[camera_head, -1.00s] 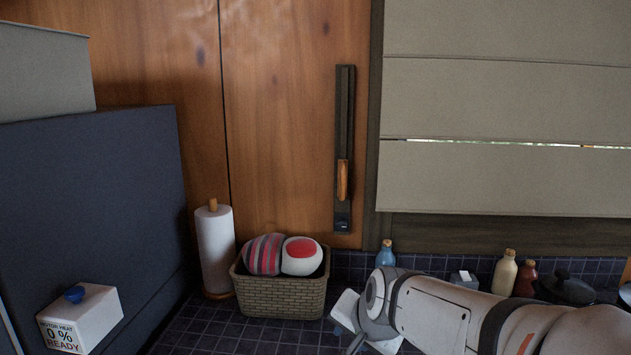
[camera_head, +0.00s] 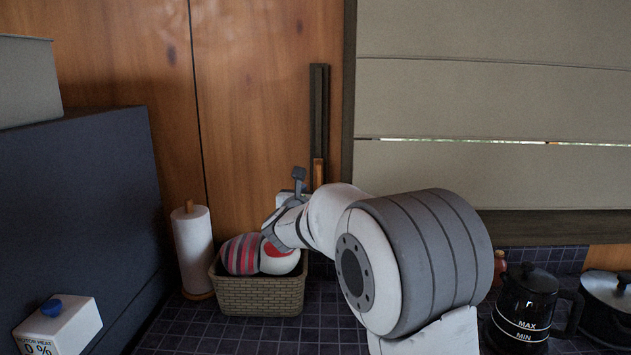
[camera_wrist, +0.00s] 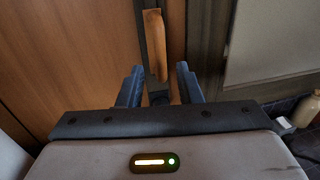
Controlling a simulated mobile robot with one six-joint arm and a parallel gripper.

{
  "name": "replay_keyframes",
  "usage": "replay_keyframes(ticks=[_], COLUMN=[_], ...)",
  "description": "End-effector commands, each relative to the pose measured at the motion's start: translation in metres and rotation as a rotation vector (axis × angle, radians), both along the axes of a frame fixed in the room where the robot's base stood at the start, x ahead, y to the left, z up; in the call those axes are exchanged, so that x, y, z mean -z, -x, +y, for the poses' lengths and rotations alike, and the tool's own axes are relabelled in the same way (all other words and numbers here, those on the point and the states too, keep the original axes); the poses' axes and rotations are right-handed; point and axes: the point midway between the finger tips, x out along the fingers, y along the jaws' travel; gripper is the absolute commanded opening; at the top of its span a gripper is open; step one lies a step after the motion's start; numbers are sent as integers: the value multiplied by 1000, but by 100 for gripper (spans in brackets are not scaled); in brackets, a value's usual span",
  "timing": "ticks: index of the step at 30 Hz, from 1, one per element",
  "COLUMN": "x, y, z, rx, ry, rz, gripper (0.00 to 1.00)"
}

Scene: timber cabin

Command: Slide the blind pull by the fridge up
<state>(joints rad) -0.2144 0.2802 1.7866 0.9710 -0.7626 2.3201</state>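The blind pull (camera_head: 318,172) is a small wooden handle low on a dark vertical track (camera_head: 319,110) on the timber wall, left of the window blind. In the head view its lower part is hidden behind my arm. The wooden pull also shows in the wrist view (camera_wrist: 155,45), upright at top centre. My gripper (camera_wrist: 159,82) is open, its two dark fingers apart on either side of the track, with the lower end of the pull between them. No contact shows. In the head view my gripper (camera_head: 299,182) is at the pull's lower left, partly hidden by the wrist.
A wicker basket (camera_head: 258,294) with two round items stands below my wrist. A paper towel roll (camera_head: 194,248) and the dark fridge (camera_head: 80,210) are to the left. A black kettle (camera_head: 525,305) and a pot (camera_head: 608,310) are at right. The beige blind (camera_head: 490,100) covers the window.

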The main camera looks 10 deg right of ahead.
Motion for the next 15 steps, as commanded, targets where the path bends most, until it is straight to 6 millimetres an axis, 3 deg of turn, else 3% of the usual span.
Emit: replay_keyframes(ticks=[15], x=[-1], y=[-64], z=[-26], rx=[4], ry=[-8], rz=[-3], gripper=[32])
